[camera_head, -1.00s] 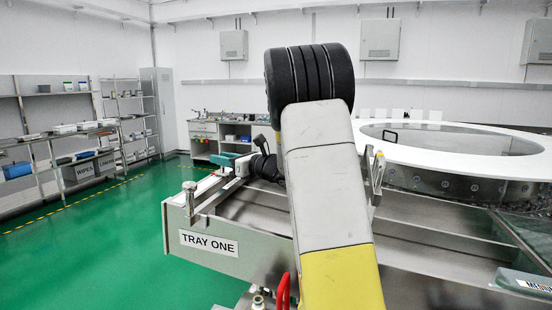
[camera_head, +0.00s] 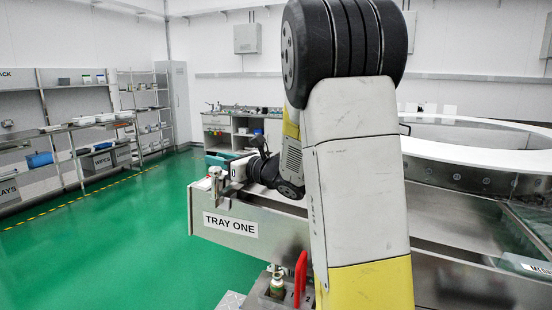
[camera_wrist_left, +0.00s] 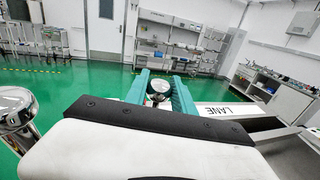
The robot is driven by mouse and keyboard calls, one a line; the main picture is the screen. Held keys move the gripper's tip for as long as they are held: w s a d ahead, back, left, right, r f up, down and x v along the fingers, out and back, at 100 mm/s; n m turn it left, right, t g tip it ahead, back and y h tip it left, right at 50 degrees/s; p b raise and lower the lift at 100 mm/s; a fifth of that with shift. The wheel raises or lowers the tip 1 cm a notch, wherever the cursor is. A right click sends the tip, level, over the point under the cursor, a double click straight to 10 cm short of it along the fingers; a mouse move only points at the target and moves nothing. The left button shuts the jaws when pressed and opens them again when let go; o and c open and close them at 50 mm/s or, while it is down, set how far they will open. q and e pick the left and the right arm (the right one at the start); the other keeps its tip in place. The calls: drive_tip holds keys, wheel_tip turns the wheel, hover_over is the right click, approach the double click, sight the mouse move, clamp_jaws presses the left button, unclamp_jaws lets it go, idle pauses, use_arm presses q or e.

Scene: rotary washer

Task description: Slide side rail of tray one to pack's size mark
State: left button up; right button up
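Tray one (camera_head: 270,230) is a steel tray with a "TRAY ONE" label (camera_head: 231,225) on its front face. A silver post with a round cap (camera_head: 214,173) stands at its left corner. My left gripper (camera_head: 217,161) has teal fingers and is right at this post, just behind its cap. In the left wrist view a round silver knob (camera_wrist_left: 158,87) sits between the two fingers, which look apart; contact is not clear. My left arm hides much of the tray and the side rail. A cut-off size label (camera_head: 525,265) shows at the right edge. My right gripper is out of view.
A red handle (camera_head: 300,277) and a small metal fitting (camera_head: 277,284) stand below the tray's front. The round white-rimmed washer (camera_head: 460,150) is at the right. Shelves (camera_head: 85,140) stand at the left, with clear green floor (camera_head: 130,240) before them.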

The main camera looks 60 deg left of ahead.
use_arm(q)
drive_tip(key=o, duration=0.4)
drive_tip(key=v, duration=0.8)
drive_tip(key=shift+a, duration=0.1)
idle(0.4)
